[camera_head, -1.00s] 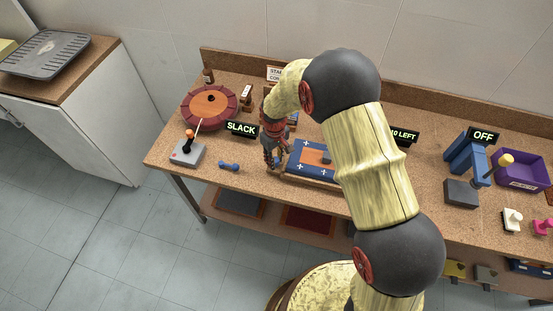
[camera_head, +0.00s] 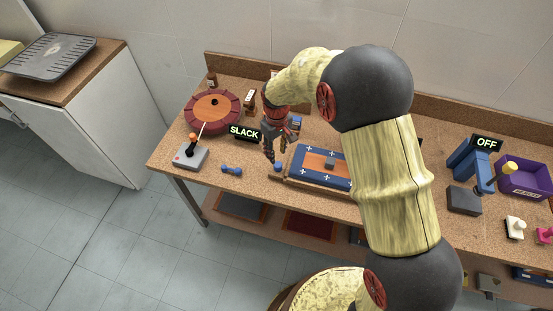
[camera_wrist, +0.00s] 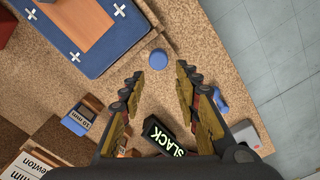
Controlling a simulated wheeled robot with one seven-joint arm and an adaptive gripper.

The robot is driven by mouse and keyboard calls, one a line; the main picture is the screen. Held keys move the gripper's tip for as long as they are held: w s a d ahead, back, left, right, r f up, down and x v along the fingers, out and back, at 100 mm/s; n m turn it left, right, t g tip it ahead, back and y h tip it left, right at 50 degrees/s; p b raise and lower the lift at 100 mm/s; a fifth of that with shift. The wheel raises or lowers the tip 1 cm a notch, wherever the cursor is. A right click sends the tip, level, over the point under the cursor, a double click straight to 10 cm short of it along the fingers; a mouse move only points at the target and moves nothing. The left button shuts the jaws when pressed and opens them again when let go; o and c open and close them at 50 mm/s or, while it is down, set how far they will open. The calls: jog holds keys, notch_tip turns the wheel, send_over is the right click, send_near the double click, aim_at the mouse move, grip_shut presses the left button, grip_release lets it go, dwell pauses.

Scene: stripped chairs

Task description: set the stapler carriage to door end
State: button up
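A blue panel (camera_head: 303,154) with white crosses and an orange-brown inlay lies on a wooden base at the middle of the bench. A small dark block (camera_head: 329,165) sits on the inlay. A round blue knob (camera_head: 277,167) stands at the panel's left end; it also shows in the wrist view (camera_wrist: 157,58). I cannot tell which part is the stapler carriage. My gripper (camera_head: 277,154) hangs over the bench by the panel's left end. In the wrist view its fingers (camera_wrist: 159,72) are spread and empty, with the knob beyond the tips. My arm hides the panel's right side.
A SLACK sign (camera_head: 244,132), a grey lever box (camera_head: 190,155) and a blue dumbbell-shaped piece (camera_head: 232,170) stand to the left. A round red-brown disc (camera_head: 212,110) is behind them. A purple bin (camera_head: 524,178) stands far right. Small labelled blocks (camera_wrist: 80,118) lie near my gripper.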

jog(key=shift+r, duration=2.05)
